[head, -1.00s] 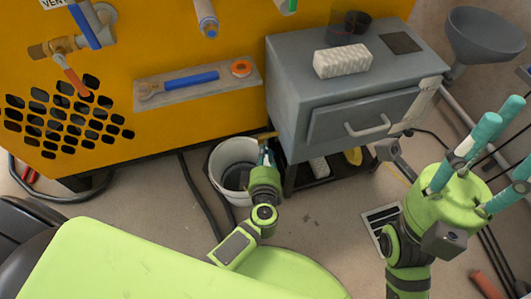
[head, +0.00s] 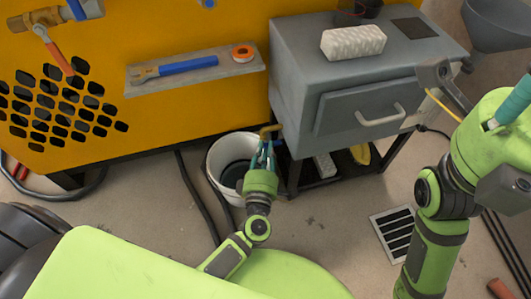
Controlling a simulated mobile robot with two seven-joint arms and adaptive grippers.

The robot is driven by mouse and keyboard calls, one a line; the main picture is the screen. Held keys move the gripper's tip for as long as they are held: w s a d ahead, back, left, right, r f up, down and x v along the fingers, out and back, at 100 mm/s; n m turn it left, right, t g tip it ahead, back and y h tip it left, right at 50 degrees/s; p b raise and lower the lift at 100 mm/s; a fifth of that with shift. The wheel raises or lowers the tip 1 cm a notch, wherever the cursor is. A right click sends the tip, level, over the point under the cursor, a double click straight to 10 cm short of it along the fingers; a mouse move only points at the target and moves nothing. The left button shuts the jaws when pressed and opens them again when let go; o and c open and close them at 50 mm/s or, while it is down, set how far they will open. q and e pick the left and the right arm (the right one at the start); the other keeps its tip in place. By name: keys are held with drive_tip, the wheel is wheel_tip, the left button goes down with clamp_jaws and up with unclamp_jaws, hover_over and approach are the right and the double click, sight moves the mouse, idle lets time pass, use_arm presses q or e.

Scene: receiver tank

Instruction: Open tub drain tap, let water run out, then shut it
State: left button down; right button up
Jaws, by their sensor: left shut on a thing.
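The brass drain tap (head: 270,130) sits low, by the left side of the grey cabinet, above the right rim of a white tub (head: 214,160). The inside of the tub looks dark; I cannot tell if that is water. My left gripper (head: 265,148) is shut at the tap, its teal fingers just below the brass part, over the tub's right edge. The fingers hide the handle, so its angle cannot be told. My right gripper (head: 518,103) is at the right edge, partly cut off, away from the tap; its finger spread is not clear.
The grey cabinet (head: 300,90) stands right of the tap, with a white block (head: 353,42) on top. A shelf (head: 245,72) on the yellow machine holds a blue-handled wrench (head: 188,65) and an orange roll (head: 242,54). A dark hose and a floor grate (head: 397,232) lie nearby.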

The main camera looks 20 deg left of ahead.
use_arm(q)
drive_tip(key=shift+f, duration=0.1)
idle(0.3)
drive_tip(key=c, duration=1.2)
unclamp_jaws()
